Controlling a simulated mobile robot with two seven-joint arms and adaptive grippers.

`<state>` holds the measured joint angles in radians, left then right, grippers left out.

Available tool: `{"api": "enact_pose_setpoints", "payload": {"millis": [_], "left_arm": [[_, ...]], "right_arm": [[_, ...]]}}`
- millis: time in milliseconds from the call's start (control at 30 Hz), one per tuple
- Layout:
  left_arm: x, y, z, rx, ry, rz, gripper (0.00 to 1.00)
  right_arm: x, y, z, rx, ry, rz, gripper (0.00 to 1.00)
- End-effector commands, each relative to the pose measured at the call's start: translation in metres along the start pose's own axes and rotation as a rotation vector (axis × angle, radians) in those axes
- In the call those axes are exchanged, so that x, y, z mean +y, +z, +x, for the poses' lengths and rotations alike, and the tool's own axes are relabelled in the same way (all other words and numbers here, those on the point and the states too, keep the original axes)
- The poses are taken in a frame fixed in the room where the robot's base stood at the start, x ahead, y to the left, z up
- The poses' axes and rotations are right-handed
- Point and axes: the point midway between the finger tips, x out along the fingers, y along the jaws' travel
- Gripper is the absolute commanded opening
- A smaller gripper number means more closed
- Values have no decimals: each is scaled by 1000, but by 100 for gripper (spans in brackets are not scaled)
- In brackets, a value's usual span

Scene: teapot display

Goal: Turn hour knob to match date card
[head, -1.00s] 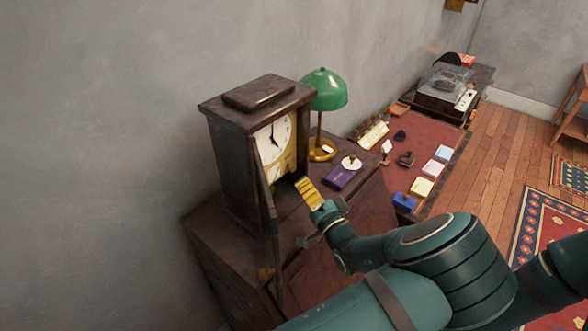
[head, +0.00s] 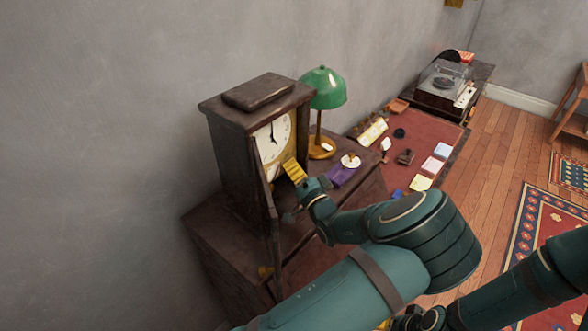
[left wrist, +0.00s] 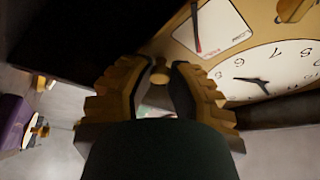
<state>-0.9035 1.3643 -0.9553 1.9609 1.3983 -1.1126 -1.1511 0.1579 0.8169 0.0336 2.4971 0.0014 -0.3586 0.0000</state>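The dark wooden clock (head: 236,165) stands on a cabinet with its door (head: 268,225) swung open. Its white dial (head: 273,138) shows in the head view and upside down in the left wrist view (left wrist: 270,75). A small brass knob (left wrist: 160,70) sticks out of the gold clock plate. My left gripper (head: 291,168) is at the lower clock front. In the left wrist view its yellow-padded fingers (left wrist: 160,82) are apart, with the knob between or just beyond their tips. My right gripper (head: 405,322) is partly cut off at the bottom.
A green lamp (head: 323,90) stands right of the clock. A purple object (head: 342,176) lies on the cabinet near a small white-and-gold item (head: 350,161). Behind, a red-topped desk (head: 405,135) holds several cards and small objects. A record player (head: 445,85) stands farther back.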

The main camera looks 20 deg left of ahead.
Motion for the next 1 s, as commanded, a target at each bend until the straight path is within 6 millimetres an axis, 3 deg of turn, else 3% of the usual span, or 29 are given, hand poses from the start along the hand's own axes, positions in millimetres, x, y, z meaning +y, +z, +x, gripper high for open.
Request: {"api": "enact_pose_setpoints", "payload": {"millis": [267, 600, 1000], "left_arm": [[1, 0, 0, 1, -5, -11, 0], [3, 1, 0, 1, -83, -198, 0], [0, -1, 1, 2, -97, -231, 0]], "right_arm": [[1, 0, 3, 0, 0, 0, 66], [12, 4, 36, 1, 5, 1, 66], [13, 4, 37, 1, 6, 1, 66]]}}
